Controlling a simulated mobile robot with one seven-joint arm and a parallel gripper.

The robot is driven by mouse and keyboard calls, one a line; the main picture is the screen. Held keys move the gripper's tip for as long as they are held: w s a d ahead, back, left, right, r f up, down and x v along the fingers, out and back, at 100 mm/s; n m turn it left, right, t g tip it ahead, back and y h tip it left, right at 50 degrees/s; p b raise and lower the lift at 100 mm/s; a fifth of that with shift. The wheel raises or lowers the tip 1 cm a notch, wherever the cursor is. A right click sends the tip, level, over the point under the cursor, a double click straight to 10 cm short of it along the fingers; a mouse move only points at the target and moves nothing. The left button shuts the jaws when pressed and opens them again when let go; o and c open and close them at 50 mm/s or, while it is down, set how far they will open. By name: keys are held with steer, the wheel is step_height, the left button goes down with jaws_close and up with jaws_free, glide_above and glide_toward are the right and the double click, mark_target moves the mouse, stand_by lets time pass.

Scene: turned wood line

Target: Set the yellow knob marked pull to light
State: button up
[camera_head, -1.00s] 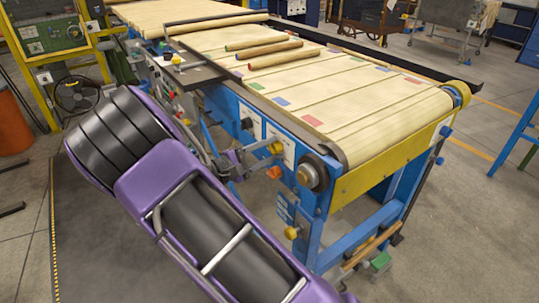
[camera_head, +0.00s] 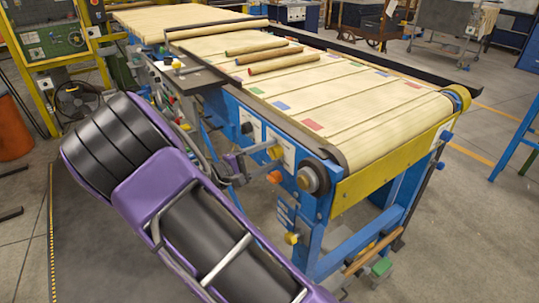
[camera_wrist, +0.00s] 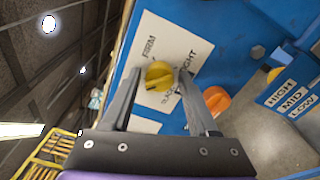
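The yellow knob (camera_wrist: 160,74) sits on a white label plate (camera_wrist: 168,50) on the blue panel. It also shows in the head view (camera_head: 275,152), near the end of the machine. In the wrist view the label shows FIRM above the knob and LIGHT to its right; other lettering is partly hidden. A dark mark shows on the knob's lower left. My gripper (camera_wrist: 159,84) is open, with one finger on each side of the knob. Gaps show between knob and fingers, so I see no grip. In the head view my gripper (camera_head: 250,163) is at the panel.
An orange knob (camera_wrist: 217,100) sits close to the right finger. A HIGH, MID, LOW sign (camera_wrist: 292,98) is further right. In the head view a large round grey dial (camera_head: 312,178) is right of the knob. Wooden rods (camera_head: 283,62) lie on the belt above.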

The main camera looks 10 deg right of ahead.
steer(key=shift+o, duration=0.7)
steer(key=p+v, duration=0.1)
steer(key=v, duration=1.6)
steer(key=shift+a, duration=0.2)
